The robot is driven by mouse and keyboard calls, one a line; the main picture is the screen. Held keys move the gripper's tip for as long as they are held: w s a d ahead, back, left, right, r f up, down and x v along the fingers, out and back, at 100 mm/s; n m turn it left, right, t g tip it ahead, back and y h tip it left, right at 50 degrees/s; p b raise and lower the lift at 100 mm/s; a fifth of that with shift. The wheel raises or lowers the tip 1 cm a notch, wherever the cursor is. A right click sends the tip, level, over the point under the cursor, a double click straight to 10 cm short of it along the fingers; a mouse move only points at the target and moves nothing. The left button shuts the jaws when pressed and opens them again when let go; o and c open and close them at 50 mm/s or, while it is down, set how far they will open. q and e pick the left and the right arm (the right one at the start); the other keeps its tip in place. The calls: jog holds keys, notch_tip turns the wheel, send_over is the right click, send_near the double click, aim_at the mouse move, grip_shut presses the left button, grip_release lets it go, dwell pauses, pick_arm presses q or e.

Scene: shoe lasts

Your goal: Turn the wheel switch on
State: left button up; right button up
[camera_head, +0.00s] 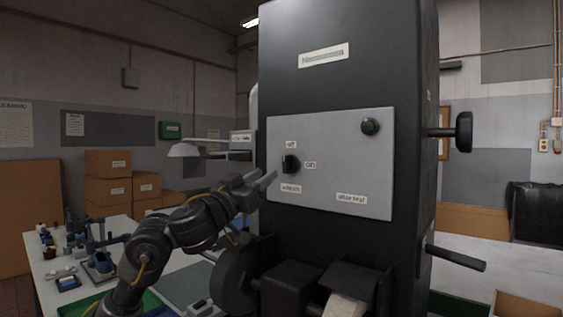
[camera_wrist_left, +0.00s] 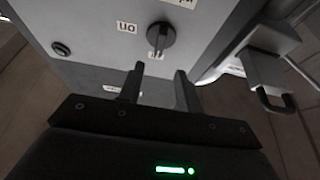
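The black wheel switch (camera_head: 290,163) is a round knob with a raised grip bar on the grey panel (camera_head: 330,130) of a tall dark machine. Labels sit around it, with "on" (camera_head: 310,165) to its right. In the left wrist view the knob (camera_wrist_left: 160,37) lies just beyond my fingertips, and the "on" label (camera_wrist_left: 127,27) appears upside down beside it. My left gripper (camera_head: 261,178) is below and left of the knob, apart from it. In the wrist view its two fingers (camera_wrist_left: 159,69) are spread with nothing between them. My right gripper is not in view.
Black handles (camera_head: 463,132) stick out of the machine's right side. A white table (camera_head: 45,270) with small tools stands at left, with cardboard boxes (camera_head: 108,163) behind. A wheel and black housings jut out below the panel.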

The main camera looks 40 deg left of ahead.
aim_at(284, 161)
pick_arm(q)
jog(key=p+x, duration=0.1)
jog(key=x, duration=0.5)
jog(key=shift+w+d, duration=0.15)
jog(key=shift+w, duration=0.05)
jog(key=shift+w+r, duration=0.15)
jog(key=shift+w, duration=0.15)
jog(key=shift+w+p, duration=0.3)
jog(key=shift+w, duration=0.05)
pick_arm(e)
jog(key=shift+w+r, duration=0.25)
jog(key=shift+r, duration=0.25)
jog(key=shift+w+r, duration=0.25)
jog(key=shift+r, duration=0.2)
pick_arm(q)
jog(key=shift+c, duration=0.3)
grip_shut()
